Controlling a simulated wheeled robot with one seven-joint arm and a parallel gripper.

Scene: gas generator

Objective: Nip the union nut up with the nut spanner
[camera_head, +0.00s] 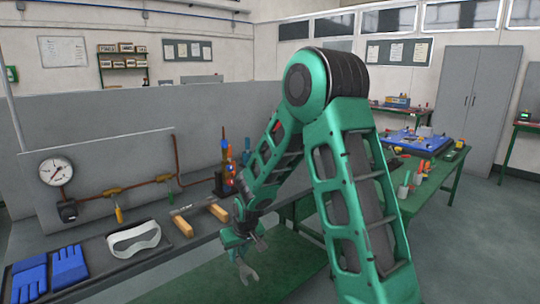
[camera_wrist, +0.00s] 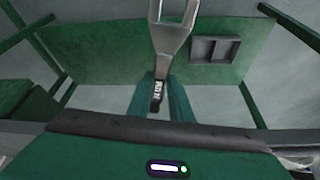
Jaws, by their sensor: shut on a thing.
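My gripper (camera_head: 241,247) is shut on a grey open-ended spanner (camera_head: 247,270). It hangs low in front of the dark bench, with the spanner's forked jaw pointing down. In the wrist view the spanner (camera_wrist: 168,38) stands out from between the green fingers (camera_wrist: 160,100), its jaw cut by the top edge. A copper pipe with brass fittings (camera_head: 165,178) runs along the grey panel behind the bench. I cannot tell which fitting is the union nut at this size. The spanner is well apart from the pipe.
Upright bottles or tools (camera_head: 225,165) stand near my arm. A green table (camera_head: 440,180) with items is at right. Floor is clear at far right.

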